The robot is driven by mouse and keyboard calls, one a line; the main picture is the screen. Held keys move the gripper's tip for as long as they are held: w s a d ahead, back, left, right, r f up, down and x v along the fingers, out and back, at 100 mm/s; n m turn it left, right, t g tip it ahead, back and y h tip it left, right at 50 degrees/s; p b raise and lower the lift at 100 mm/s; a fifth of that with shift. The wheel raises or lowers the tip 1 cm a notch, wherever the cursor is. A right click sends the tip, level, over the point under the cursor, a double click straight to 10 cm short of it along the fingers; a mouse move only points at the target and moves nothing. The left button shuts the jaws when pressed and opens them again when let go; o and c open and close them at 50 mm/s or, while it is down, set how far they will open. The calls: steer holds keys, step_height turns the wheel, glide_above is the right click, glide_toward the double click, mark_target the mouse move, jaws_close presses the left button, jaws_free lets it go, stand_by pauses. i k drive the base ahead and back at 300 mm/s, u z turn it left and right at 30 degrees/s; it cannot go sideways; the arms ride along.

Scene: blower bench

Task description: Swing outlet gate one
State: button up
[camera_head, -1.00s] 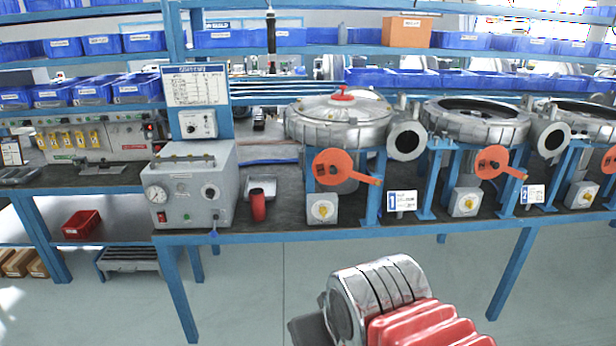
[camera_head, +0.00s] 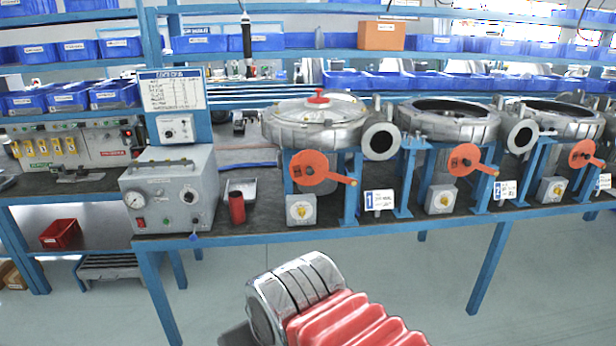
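Three silver blower housings stand in a row on the bench. The left housing (camera_head: 316,124) has a lid with a red knob, and a round outlet flange (camera_head: 380,141) on its right. An orange disc gate (camera_head: 312,169) with a lever pointing right sits below it, near a card marked 1 (camera_head: 378,200); I take this as outlet gate one. Similar orange gates show under the middle housing (camera_head: 466,160) and right housing (camera_head: 584,153). A silver and red ribbed part of my arm is at bottom centre, well in front of the bench. My gripper is not in view.
A grey test box (camera_head: 170,195) with a gauge and a red cylinder (camera_head: 237,207) stand left of gate one. Small boxes with yellow knobs (camera_head: 301,209) sit under the gates. Blue bench legs frame clear floor (camera_head: 400,280) in front.

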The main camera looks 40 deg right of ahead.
mark_target(309, 167)
steer(key=z, duration=0.05)
steer(key=i, duration=1)
steer(key=u, duration=0.05)
